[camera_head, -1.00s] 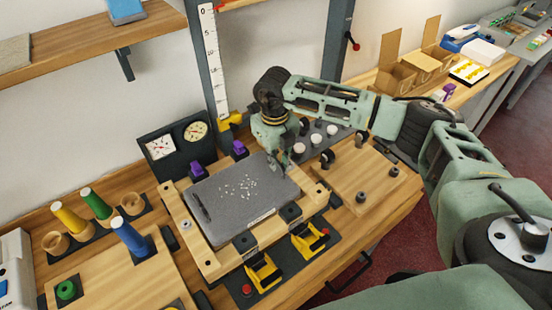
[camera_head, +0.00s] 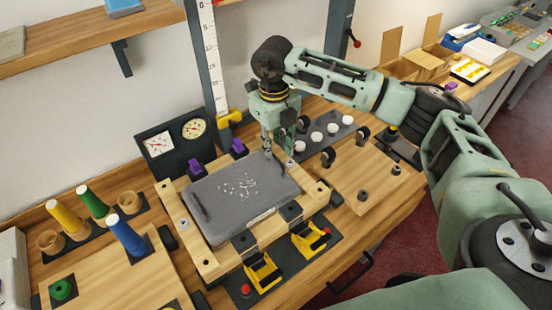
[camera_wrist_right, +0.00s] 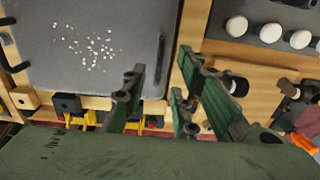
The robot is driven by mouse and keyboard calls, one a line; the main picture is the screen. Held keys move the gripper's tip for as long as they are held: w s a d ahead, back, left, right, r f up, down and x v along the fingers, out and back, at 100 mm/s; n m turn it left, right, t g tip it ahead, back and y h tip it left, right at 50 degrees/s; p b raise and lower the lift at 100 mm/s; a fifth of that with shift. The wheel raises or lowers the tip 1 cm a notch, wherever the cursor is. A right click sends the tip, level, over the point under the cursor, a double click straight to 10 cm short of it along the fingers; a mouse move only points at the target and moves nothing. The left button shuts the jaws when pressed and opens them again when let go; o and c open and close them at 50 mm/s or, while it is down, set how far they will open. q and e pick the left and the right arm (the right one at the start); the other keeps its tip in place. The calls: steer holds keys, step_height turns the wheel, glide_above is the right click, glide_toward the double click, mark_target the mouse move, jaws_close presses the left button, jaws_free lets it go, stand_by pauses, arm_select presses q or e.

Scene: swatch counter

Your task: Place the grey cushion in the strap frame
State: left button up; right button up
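The grey cushion (camera_head: 230,205), a flat slab with white specks, lies within the wooden strap frame (camera_head: 212,266). A dark handle shows at its left end, and another at its right end in the wrist view. I cannot tell whether it is fully seated. My right gripper (camera_head: 270,153) is above the cushion's right back corner. In the wrist view its green fingers (camera_wrist_right: 165,92) are apart with nothing held between them, near the right handle. Yellow clamps (camera_head: 263,277) stand open at the frame's front side and purple ones (camera_head: 195,167) at its back. My left gripper is not in view.
Two dial gauges (camera_head: 176,140) and an upright scale post (camera_head: 212,70) stand behind the frame. Coloured handles (camera_head: 68,220) and a wooden board (camera_head: 110,275) are at left. White knobs (camera_head: 317,137) and another board (camera_head: 365,175) are at right.

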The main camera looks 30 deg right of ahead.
step_height(320, 180, up, 7)
steer(key=b, duration=0.1)
steer(key=shift+f+b, duration=0.15)
steer(key=shift+b, duration=0.2)
steer(key=shift+a, duration=0.1)
